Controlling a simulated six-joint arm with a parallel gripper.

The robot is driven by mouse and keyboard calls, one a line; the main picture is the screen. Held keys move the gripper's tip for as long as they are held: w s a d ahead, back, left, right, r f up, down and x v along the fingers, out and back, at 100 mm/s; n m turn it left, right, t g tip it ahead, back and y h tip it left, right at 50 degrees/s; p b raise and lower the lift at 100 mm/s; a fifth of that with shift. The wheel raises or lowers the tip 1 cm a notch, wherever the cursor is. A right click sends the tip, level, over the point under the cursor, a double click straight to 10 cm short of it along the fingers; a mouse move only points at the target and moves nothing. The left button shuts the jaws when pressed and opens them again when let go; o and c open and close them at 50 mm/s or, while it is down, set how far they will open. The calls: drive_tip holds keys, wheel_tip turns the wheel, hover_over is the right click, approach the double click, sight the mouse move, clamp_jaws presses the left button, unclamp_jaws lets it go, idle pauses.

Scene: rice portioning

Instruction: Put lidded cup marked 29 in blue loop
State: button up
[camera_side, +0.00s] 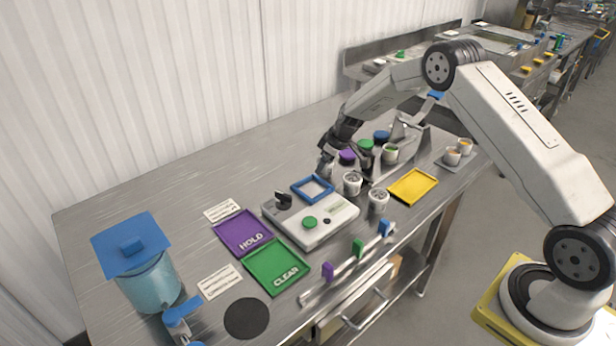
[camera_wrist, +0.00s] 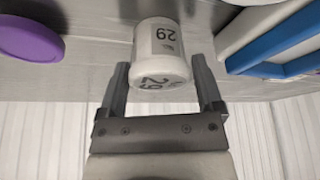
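The lidded cup marked 29 (camera_wrist: 160,52) is white, with 29 on its lid and on a side label. In the wrist view it is just ahead of and partly between the fingers of my gripper (camera_wrist: 163,90), with gaps at both sides. My gripper is open and holds nothing. In the side view my gripper (camera_side: 326,170) is low over the bench, beside a white lidded cup (camera_side: 352,183) that appears to be the same one; its number is not legible there. The blue loop (camera_side: 298,190), a square frame, lies close by; a blue edge also shows in the wrist view (camera_wrist: 285,52).
Another white lidded cup (camera_side: 378,201) and a yellow tray (camera_side: 413,185) stand to the right. A purple lid (camera_side: 347,156) is behind. A scale (camera_side: 324,228) is in front of the loop, with purple HOLD (camera_side: 240,229) and green CLEAR (camera_side: 272,263) trays at left.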

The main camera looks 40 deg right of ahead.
drive_tip(key=c, duration=1)
drive_tip(key=shift+o, duration=0.2)
drive_tip(key=shift+r, duration=0.2)
drive_tip(key=shift+r, duration=1.5)
drive_tip(key=s+a+r, duration=0.2)
drive_tip(key=s+r, duration=0.7)
drive_tip(key=s, duration=0.4)
drive_tip(key=shift+s+a+r, duration=0.15)
drive_tip(key=shift+s+r, duration=0.15)
drive_tip(key=shift+s, duration=0.1)
